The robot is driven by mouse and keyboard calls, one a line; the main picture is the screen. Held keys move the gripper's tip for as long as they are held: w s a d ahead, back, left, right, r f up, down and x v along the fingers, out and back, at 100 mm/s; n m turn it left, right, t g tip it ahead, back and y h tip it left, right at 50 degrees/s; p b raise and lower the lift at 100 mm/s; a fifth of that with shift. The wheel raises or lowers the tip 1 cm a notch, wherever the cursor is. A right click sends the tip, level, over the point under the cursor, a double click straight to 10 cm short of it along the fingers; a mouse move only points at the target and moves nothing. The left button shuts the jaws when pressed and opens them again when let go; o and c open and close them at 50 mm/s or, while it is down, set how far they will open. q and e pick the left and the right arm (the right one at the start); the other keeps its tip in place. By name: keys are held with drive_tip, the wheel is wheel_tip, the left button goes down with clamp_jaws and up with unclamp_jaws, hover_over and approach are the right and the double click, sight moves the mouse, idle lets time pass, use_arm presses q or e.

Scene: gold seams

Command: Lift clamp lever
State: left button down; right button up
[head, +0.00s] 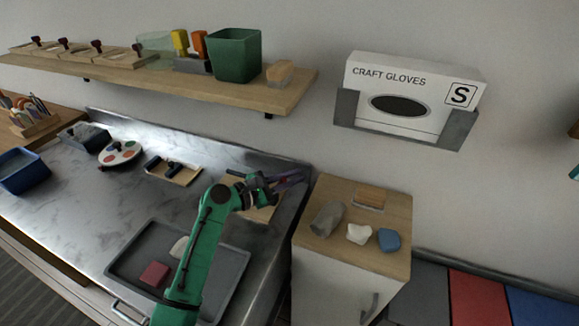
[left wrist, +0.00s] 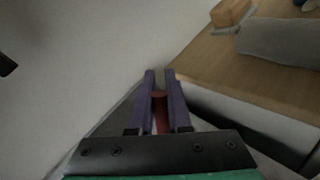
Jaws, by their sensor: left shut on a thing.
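My left gripper (head: 291,181) reaches over the back right corner of the metal worktop. In the left wrist view, its two purple fingers (left wrist: 159,76) are shut on a red lever (left wrist: 160,112), which sits between them. Only a small bit of red shows between the fingers in the head view. A pale wooden board (head: 265,213) lies on the worktop below the gripper, partly hidden by my arm. The clamp body cannot be made out behind the gripper. My right gripper is in neither view.
A grey tray (head: 232,262) with a dark red block lies under my left arm. A wooden-topped cabinet (head: 333,191) stands close on the right, bearing several small items. The wall is just behind the gripper. A shelf (head: 200,86) hangs above. Open worktop (head: 115,192) lies to the left.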

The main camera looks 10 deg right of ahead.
use_arm(q)
drive_tip(key=p, duration=0.1)
drive_tip(key=m+y+p, duration=0.1)
drive_tip(key=p, duration=0.1)
drive_tip(key=shift+s+d+f+m, duration=0.25)
drive_tip(key=shift+d+f+m, duration=0.05)
drive_tip(key=shift+d, duration=0.1)
drive_tip(key=shift+s+d+f+m+y+p, duration=0.2)
drive_tip(key=shift+f+m+y+p, duration=0.2)
drive_tip(key=shift+f+y+p, duration=0.3)
drive_tip(key=shift+d+f+p, duration=0.1)
drive_tip(key=shift+f+p, duration=0.05)
drive_tip(key=shift+p, duration=0.2)
drive_tip(key=shift+m, duration=0.3)
drive_tip(key=c, duration=0.9)
unclamp_jaws()
drive_tip(key=shift+o, duration=0.2)
